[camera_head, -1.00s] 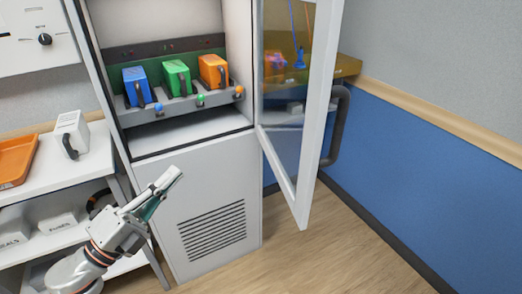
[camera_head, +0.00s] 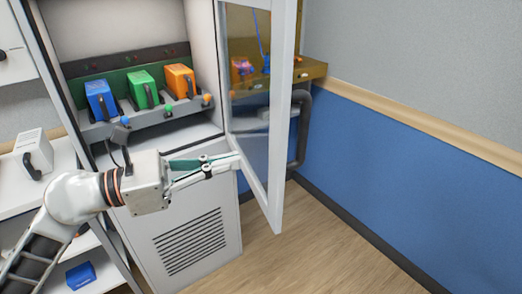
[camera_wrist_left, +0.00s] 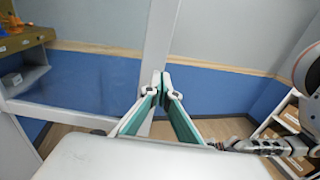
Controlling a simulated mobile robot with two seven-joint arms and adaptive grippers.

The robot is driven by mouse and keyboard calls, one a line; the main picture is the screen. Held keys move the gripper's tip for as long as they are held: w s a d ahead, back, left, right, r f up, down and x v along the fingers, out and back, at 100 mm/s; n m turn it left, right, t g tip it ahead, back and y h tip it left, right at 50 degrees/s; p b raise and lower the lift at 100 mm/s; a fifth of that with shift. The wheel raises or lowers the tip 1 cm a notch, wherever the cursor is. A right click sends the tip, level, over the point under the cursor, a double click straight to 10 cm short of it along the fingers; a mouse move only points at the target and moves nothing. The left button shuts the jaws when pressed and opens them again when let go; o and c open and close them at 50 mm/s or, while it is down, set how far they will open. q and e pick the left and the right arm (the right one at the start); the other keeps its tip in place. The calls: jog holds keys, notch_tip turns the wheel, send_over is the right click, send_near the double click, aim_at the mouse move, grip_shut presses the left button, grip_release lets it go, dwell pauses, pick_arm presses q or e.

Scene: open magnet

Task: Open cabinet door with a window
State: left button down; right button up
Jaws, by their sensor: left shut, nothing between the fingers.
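The cabinet door (camera_head: 278,150) has a white frame around a clear window (camera_head: 249,112). It stands swung well out from the white cabinet (camera_head: 185,205), on the right side of the opening. My left gripper (camera_head: 238,160) is shut and empty, its tips at the door's lower part. In the left wrist view the closed tips (camera_wrist_left: 161,84) are in front of the white door frame (camera_wrist_left: 159,45); contact cannot be told. Another arm with a dark gripper (camera_wrist_left: 270,147), seemingly my right one, shows at the right there; its jaw state is unclear.
Blue (camera_head: 101,98), green (camera_head: 143,87) and orange (camera_head: 180,78) boxes stand on the cabinet's shelf. A side shelf with a white container (camera_head: 33,148) is at the left. A blue wall (camera_head: 400,170) lies right. The wooden floor (camera_head: 310,240) in front is clear.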

aim_at(277, 151)
pick_arm(q)
jog(key=x, duration=0.5)
jog(key=shift+w+d+p, duration=0.1)
jog(key=shift+d+p, duration=0.3)
jog(key=shift+w+d, duration=0.25)
jog(key=shift+d, duration=0.3)
pick_arm(e)
jog(key=shift+s+a+r, duration=0.1)
jog(key=shift+s+r, duration=0.05)
jog(key=shift+s, duration=0.2)
